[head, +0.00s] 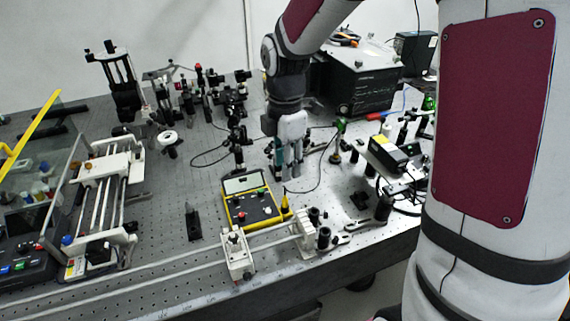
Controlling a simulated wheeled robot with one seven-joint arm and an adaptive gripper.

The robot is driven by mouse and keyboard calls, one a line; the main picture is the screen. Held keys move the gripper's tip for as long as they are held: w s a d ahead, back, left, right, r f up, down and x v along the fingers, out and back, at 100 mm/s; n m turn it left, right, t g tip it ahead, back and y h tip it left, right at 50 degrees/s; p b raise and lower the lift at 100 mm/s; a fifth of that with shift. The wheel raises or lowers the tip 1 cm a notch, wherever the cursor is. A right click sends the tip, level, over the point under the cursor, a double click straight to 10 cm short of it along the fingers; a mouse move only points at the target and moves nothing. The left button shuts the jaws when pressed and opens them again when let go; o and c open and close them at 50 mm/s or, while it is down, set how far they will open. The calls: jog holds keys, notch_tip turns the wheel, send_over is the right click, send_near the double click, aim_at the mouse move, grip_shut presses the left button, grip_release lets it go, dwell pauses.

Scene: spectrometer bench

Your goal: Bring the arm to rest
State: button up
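My arm reaches in from the upper right and bends down over the middle of the bench. My gripper (287,168) hangs at its end, pointing down, with its fingers just behind and above the yellow-edged meter box (250,201). The fingers are small in this view and overlap the clutter behind them, so I cannot tell how far apart they are. I see no object clearly held between them. Whether the fingertips touch anything below cannot be told from this angle.
The perforated bench (160,235) is crowded with optics mounts. A white railed stage (100,195) stands at left, a black box (360,85) behind my arm. A white rail assembly (270,240) lies near the front edge. Bare bench shows at the left-centre.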

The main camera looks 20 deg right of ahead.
jog(key=s+r+m+t, duration=0.2)
jog(key=s+r+m, duration=0.5)
jog(key=s+m, duration=0.3)
jog(key=s+r+m+t, duration=0.3)
jog(key=s+r+m, duration=0.4)
jog(key=s+m, duration=0.2)
jog(key=shift+s+r+m, duration=0.4)
jog(key=shift+s, duration=0.35)
